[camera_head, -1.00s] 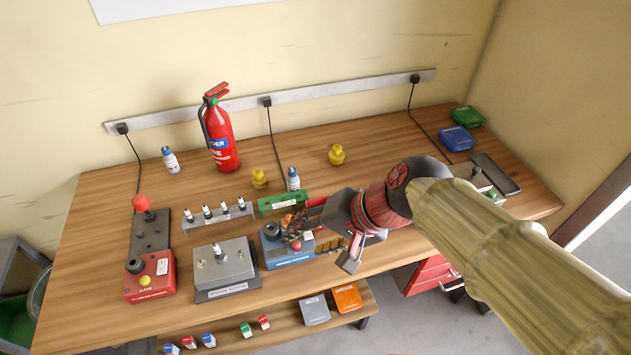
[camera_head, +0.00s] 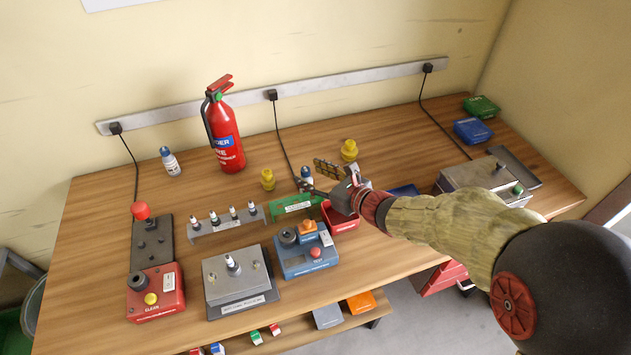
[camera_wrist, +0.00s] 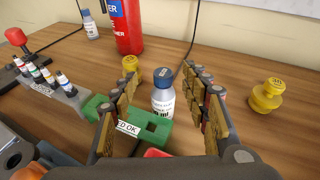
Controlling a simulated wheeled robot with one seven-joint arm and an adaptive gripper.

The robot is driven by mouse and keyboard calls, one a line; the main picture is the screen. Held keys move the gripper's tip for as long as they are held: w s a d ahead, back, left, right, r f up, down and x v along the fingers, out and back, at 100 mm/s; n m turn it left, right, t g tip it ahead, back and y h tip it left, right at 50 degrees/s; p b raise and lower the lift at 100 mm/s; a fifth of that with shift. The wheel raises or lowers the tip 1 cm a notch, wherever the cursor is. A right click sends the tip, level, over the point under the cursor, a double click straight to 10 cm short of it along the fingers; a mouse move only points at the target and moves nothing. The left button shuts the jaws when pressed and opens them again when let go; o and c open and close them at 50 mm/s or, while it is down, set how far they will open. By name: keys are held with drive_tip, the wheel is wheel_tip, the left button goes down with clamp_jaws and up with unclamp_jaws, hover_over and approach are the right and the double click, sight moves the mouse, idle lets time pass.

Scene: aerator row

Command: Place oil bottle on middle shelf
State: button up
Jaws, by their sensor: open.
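A white bottle with a blue cap (camera_head: 306,176) stands upright on the table, partly hidden by my gripper (camera_head: 309,174). In the wrist view this bottle (camera_wrist: 163,98) shows between the two fingers of my gripper (camera_wrist: 162,75), with gaps on both sides. My gripper is open and empty. A second white bottle with a blue cap (camera_head: 171,162) stands at the back left, left of the extinguisher; it also shows in the wrist view (camera_wrist: 89,25). A wooden shelf (camera_head: 290,338) lies below the table's front edge. I cannot tell whether it is the middle shelf.
A green holder (camera_head: 296,206) and red bin (camera_head: 341,218) are close in front of the bottle. Yellow pieces (camera_head: 349,150) (camera_head: 268,180) stand either side. A red fire extinguisher (camera_head: 224,130) stands behind left. Grey boxes (camera_head: 328,316) and orange ones (camera_head: 362,302) occupy the shelf's right.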

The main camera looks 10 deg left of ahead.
drive_tip(key=shift+w+f+m, duration=0.25)
drive_tip(key=shift+f+m, duration=0.05)
drive_tip(key=shift+f, duration=0.05)
drive_tip(key=shift+w+a+f, duration=0.1)
drive_tip(key=shift+w+f, duration=0.05)
drive_tip(key=b+x, duration=0.3)
drive_tip(key=x, duration=0.4)
drive_tip(key=shift+w+a+f, duration=0.1)
drive_tip(key=shift+f, duration=0.05)
drive_tip(key=shift+c, duration=0.7)
clamp_jaws()
